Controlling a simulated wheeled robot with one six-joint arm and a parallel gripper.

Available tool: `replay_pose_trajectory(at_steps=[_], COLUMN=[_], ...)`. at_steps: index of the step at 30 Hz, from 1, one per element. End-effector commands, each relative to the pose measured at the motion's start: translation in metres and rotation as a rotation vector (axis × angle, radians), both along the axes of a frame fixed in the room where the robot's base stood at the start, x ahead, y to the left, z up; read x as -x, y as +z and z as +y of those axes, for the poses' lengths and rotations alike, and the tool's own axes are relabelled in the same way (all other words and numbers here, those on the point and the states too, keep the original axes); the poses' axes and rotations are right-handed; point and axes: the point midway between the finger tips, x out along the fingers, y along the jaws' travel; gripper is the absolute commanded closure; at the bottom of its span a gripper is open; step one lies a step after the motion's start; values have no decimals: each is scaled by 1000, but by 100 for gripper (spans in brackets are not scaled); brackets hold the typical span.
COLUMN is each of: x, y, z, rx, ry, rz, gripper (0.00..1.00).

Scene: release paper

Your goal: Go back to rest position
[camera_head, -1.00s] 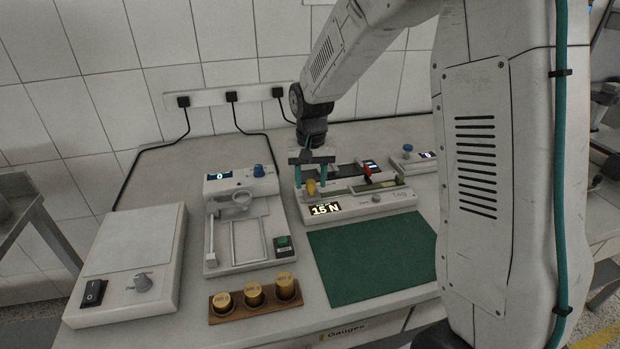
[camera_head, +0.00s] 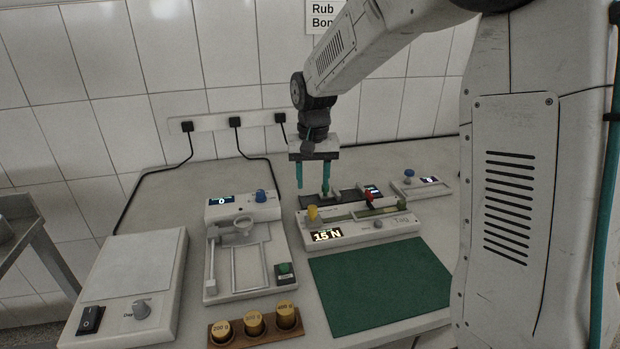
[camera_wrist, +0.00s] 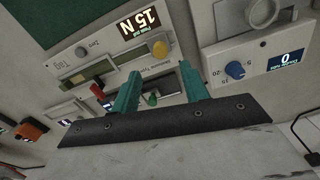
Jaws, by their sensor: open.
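My gripper (camera_head: 313,189) has two teal fingers pointing down. It is open and empty, raised above the back left part of the grey gauge with the "15 N" display (camera_head: 355,222). A yellow knob (camera_head: 312,213) and a red clamp (camera_head: 369,199) sit on that gauge. In the wrist view the teal fingers (camera_wrist: 160,92) are spread apart, with the "15 N" gauge (camera_wrist: 108,68) beyond them. A small green knob shows between the fingers in that view.
A tester with a ring and blue knob (camera_head: 243,208) stands left of the gauge. A hotplate-like device (camera_head: 130,275) is at far left. Labelled brass weights (camera_head: 253,322) sit in a wooden block in front. A green mat (camera_head: 380,283) lies bare. A small device (camera_head: 420,185) stands behind right.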

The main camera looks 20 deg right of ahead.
Motion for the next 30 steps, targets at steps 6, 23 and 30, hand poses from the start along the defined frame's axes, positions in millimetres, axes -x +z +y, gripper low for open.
replay_pose_trajectory(at_steps=[6,23,30], x=[0,187,275], y=[0,42,58], z=[0,2,3], rx=[0,-12,-3], ry=[7,245,308], rz=[1,106,39], gripper=[55,55,55])
